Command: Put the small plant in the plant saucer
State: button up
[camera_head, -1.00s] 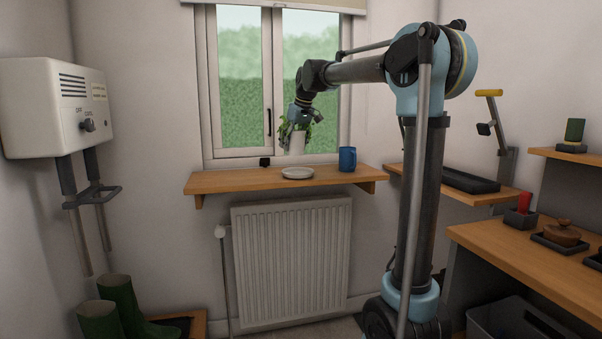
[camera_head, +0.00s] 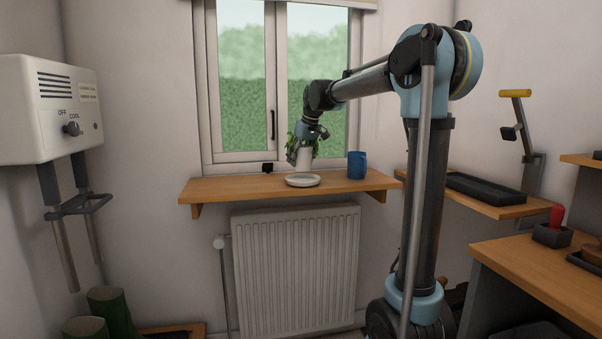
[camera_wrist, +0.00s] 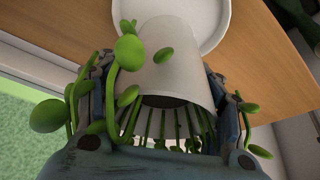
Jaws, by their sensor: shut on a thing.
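The small plant is in a white pot (camera_head: 304,157) with green leaves (camera_head: 292,147). My gripper (camera_head: 306,148) is shut on it and holds it upright just above the white plant saucer (camera_head: 303,181), which lies on the wooden window shelf. In the wrist view the pot (camera_wrist: 172,70) is between the two fingers of my gripper (camera_wrist: 160,92), with green stems and leaves (camera_wrist: 130,52) around them. The saucer (camera_wrist: 222,30) shows behind the pot's far end. Whether the pot touches the saucer is hard to tell.
A blue cup (camera_head: 357,165) stands on the window shelf (camera_head: 235,188) right of the saucer. The window is close behind. A radiator (camera_head: 295,260) is below.

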aim_at(301, 168)
jog(key=shift+f, duration=2.25)
jog(key=o, duration=1.4)
jog(key=shift+f, duration=0.1)
jog(key=shift+o, duration=0.2)
jog(key=shift+s, duration=0.1)
